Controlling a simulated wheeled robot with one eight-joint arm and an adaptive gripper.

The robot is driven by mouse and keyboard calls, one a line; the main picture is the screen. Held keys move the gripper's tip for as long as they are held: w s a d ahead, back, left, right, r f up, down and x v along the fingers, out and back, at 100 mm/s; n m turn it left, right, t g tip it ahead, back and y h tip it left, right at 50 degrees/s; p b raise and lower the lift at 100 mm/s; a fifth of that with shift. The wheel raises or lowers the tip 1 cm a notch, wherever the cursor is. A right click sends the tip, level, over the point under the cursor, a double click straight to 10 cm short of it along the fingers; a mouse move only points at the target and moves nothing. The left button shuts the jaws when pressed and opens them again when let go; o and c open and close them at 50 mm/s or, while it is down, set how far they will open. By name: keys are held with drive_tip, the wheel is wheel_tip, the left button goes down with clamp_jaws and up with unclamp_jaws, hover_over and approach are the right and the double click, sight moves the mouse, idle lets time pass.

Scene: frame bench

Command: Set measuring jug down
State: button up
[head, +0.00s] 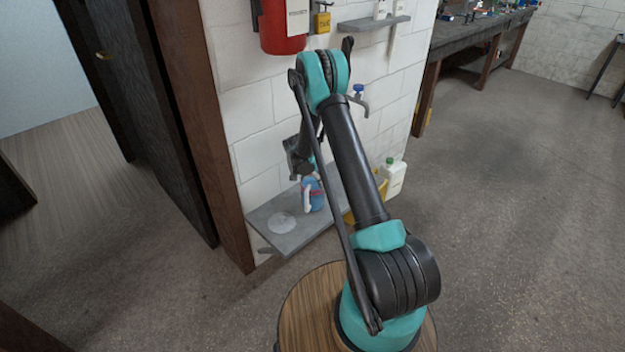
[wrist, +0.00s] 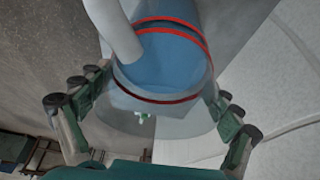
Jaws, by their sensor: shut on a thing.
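The measuring jug (head: 315,196) is blue with red bands and a pale handle, and shows at the grey wall shelf in the head view. In the wrist view the jug (wrist: 172,62) fills the upper middle, its pale handle at its left. My gripper (wrist: 155,108) has its fingers on both sides of the jug and is shut on it. In the head view my arm partly hides the gripper. I cannot tell whether the jug's base touches the shelf.
The low grey shelf (head: 276,241) juts from the white block wall. A pale round disc (head: 282,221) lies on it, left of the jug. A white bottle with a green cap (head: 394,177) stands to the right. A tap (head: 358,98) and a red extinguisher (head: 281,28) are above.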

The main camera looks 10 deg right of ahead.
drive_tip(key=shift+f, duration=0.1)
drive_tip(key=o, duration=1.6)
drive_tip(key=v, duration=1.2)
drive_tip(key=s+d+r+n+y, duration=0.1)
drive_tip(key=s+d+r+n, duration=0.25)
drive_tip(key=s+r, duration=0.5)
drive_tip(key=s+d+r+n+y, duration=0.1)
drive_tip(key=s+d+r+n, duration=0.1)
drive_tip(key=s, duration=1.3)
drive_tip(key=s+d+r+n+t+y, duration=0.1)
drive_tip(key=s+n, duration=0.4)
drive_tip(key=s, duration=1)
wheel_tip(320, 180, up, 3)
drive_tip(key=shift+d+f+y, duration=0.25)
drive_tip(key=shift+d+y, duration=0.15)
drive_tip(key=shift+d, duration=0.4)
